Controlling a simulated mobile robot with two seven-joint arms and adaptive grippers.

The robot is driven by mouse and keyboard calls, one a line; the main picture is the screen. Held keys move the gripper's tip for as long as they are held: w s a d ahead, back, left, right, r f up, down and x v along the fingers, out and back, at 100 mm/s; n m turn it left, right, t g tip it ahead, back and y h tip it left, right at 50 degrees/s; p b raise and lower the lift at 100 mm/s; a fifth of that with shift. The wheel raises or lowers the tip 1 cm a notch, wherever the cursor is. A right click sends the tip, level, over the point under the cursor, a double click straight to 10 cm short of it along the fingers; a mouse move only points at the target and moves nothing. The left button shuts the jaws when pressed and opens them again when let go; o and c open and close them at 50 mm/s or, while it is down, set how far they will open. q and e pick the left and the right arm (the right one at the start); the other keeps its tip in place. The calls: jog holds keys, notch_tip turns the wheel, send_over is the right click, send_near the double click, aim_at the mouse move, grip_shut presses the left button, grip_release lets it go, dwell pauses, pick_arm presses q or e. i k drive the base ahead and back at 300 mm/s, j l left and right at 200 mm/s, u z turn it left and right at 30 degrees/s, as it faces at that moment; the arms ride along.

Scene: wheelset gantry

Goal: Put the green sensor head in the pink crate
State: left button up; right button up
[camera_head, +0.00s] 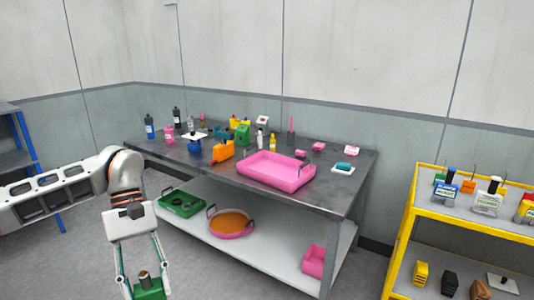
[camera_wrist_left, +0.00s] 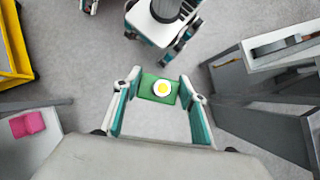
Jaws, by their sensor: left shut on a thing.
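The green sensor head (camera_head: 150,291) is a green block with a round top, at the bottom edge of the head view. My left gripper (camera_head: 146,280) is shut on it and holds it in the air, in front of and apart from the workbench. In the left wrist view the sensor head (camera_wrist_left: 147,87) sits between the fingertips of the left gripper (camera_wrist_left: 158,92), with a white and yellow round face showing. The pink crate (camera_head: 268,179) stands on the workbench top, looks empty, and is right of and beyond the gripper.
The grey workbench (camera_head: 345,187) carries several bottles, an orange can (camera_head: 222,151) and a green device (camera_head: 242,134) left of the crate. Its lower shelf (camera_head: 272,250) holds a green tray, a round pan and a pink bin (camera_head: 314,261). A yellow rack (camera_head: 470,227) stands right.

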aim_at(287, 177)
jog(key=i+l+u, duration=0.15)
jog(key=i+u, duration=0.2)
jog(key=i, duration=0.8)
jog(key=i+j, duration=0.1)
jog(key=i, duration=0.5)
jog(key=i+j+u, duration=0.1)
jog(key=i, duration=0.5)
jog(key=i+z, duration=0.15)
jog(key=z, duration=0.2)
jog(key=i+j+z, duration=0.15)
jog(key=z, duration=0.2)
jog(key=i+z, duration=0.1)
jog(key=z, duration=0.35)
jog(key=i+j+z, duration=0.1)
jog(key=z, duration=0.35)
jog(key=i+j+z, duration=0.1)
jog(key=z, duration=0.35)
